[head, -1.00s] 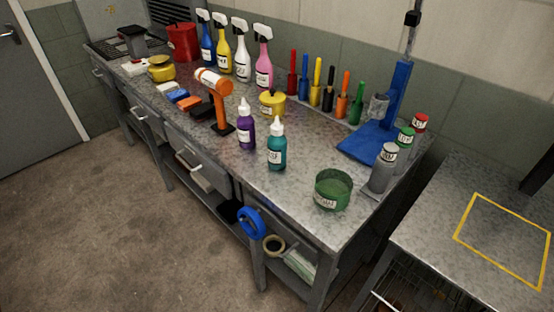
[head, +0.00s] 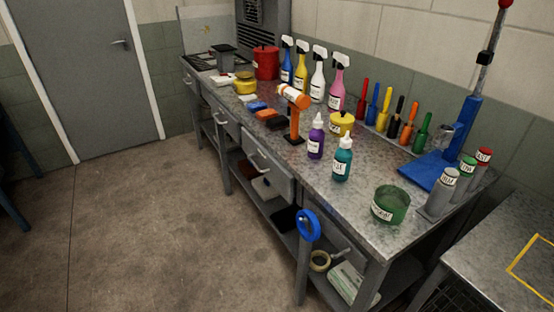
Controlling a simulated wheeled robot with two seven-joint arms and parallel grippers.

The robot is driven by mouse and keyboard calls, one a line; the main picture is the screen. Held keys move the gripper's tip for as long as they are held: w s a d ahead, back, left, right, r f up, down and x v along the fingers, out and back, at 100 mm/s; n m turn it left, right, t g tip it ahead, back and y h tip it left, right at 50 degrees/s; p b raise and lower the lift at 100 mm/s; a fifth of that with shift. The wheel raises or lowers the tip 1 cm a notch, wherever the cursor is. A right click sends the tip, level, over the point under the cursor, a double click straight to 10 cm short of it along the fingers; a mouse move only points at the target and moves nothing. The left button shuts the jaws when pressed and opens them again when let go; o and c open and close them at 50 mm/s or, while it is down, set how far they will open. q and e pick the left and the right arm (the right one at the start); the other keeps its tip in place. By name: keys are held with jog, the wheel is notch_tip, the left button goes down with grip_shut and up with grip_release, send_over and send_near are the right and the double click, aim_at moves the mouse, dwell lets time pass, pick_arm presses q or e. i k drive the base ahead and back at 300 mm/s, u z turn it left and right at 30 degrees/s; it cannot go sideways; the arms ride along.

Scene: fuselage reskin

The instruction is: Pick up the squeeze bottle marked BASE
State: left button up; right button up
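Two squeeze bottles with white nozzle tips stand upright near the front edge of the metal workbench. One is a purple bottle (head: 316,140) and the other, nearer and to its right, is a teal bottle (head: 342,162). Each has a white label, but the print is too small to read surely, so I cannot tell which is marked BASE. Neither of my grippers is in view.
An orange hammer-like tool (head: 295,115) stands left of the bottles. A yellow pot (head: 341,123) is behind them, and a green tub (head: 390,204) is at right. Spray bottles (head: 318,78) line the back. Open floor (head: 150,225) lies left of the workbench (head: 330,208).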

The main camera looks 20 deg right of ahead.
aim_at(343, 157)
jog(key=u, duration=0.45)
jog(key=i, duration=1.25)
jog(key=z, duration=0.7)
